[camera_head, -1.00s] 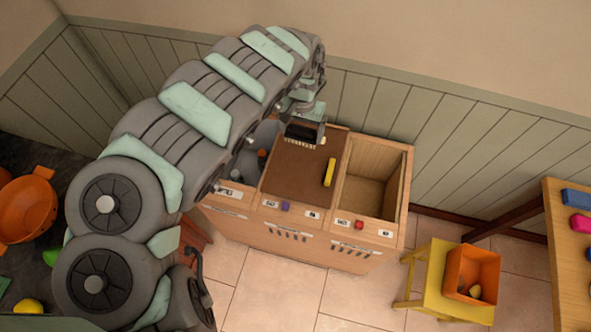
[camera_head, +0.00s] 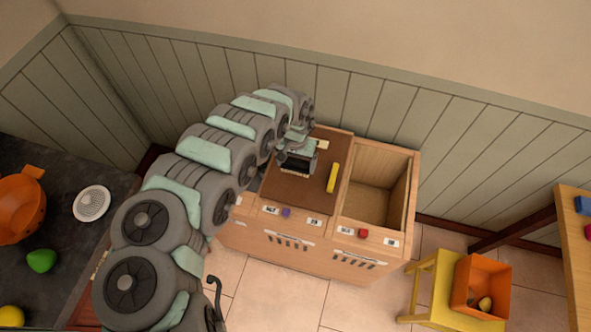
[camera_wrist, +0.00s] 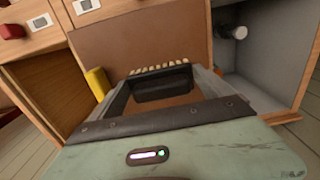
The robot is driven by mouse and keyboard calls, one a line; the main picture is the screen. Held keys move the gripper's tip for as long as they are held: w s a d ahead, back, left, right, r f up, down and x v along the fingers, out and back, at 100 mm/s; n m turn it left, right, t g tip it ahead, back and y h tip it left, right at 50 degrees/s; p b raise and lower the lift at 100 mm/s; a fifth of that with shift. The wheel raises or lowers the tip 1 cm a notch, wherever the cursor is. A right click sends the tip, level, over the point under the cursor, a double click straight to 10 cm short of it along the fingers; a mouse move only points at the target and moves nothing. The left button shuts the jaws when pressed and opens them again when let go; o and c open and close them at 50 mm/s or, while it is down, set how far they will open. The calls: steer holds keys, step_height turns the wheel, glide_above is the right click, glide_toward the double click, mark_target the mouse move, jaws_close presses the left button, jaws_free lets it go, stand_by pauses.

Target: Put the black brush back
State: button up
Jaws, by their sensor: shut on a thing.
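My gripper (camera_head: 297,160) is over the brown top (camera_head: 322,203) of the wooden cabinet's middle section. It is shut on the black brush (camera_wrist: 163,86), whose pale bristles stick out past the jaws in the wrist view. In the head view the brush is a dark shape mostly hidden by my gripper. I cannot tell whether the brush touches the brown surface. A yellow bar (camera_head: 332,178) lies on the brown top, right of my gripper; it also shows in the wrist view (camera_wrist: 97,83).
Right of the brown top is an open, empty wooden compartment (camera_head: 381,188). A grey compartment (camera_wrist: 262,58) with a white cylinder shows in the wrist view. A purple knob (camera_head: 286,212) and a red knob (camera_head: 363,233) sit on the front. A yellow stool (camera_head: 441,290) holds an orange box (camera_head: 481,287).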

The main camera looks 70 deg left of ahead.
mark_target(296, 168)
steer(key=shift+a+f+b, duration=0.1)
steer(key=shift+f+b, duration=0.35)
steer(key=shift+f, duration=1.45)
steer(key=shift+f, duration=0.15)
steer(key=o, duration=1.2)
step_height(296, 168, up, 12)
steer(key=p, duration=0.3)
steer(key=shift+w, duration=0.1)
